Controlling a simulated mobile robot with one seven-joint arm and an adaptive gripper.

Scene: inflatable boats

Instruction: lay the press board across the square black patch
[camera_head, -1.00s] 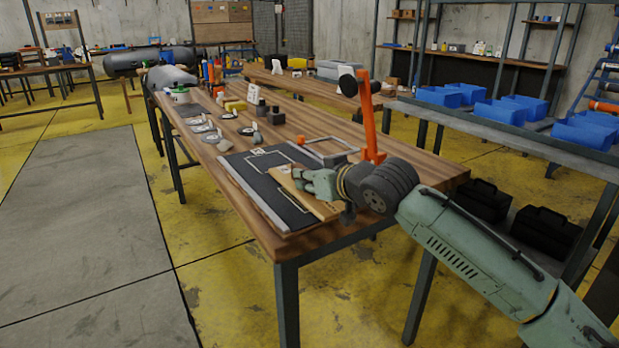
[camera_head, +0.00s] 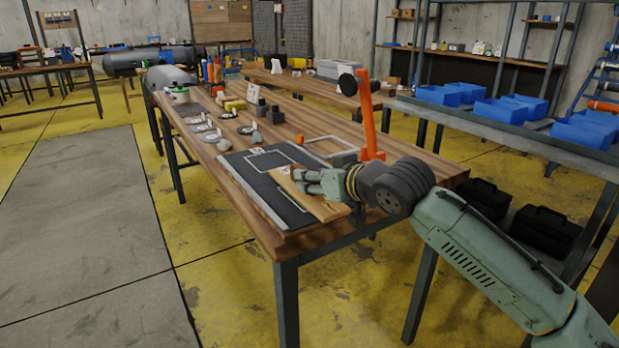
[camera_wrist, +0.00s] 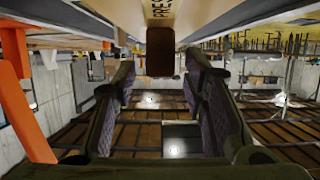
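The press board (camera_head: 322,208), a light wooden plank, lies flat across the right part of a dark mat with white outlines (camera_head: 255,178). In the wrist view the lettered board (camera_wrist: 160,12) is at the top centre, with a dark brown block-like end below the letters. My gripper (camera_head: 298,181) is low over the board's far part in the head view. I cannot make out a separate square black patch; the board and gripper cover part of the mat.
An orange upright tool (camera_head: 368,122) stands just behind my gripper. A light rectangular frame (camera_head: 328,144) lies behind the mat. Round discs (camera_head: 205,127) and small dark blocks (camera_head: 274,115) stand farther along the wooden table (camera_head: 240,205). Its near left edge is clear.

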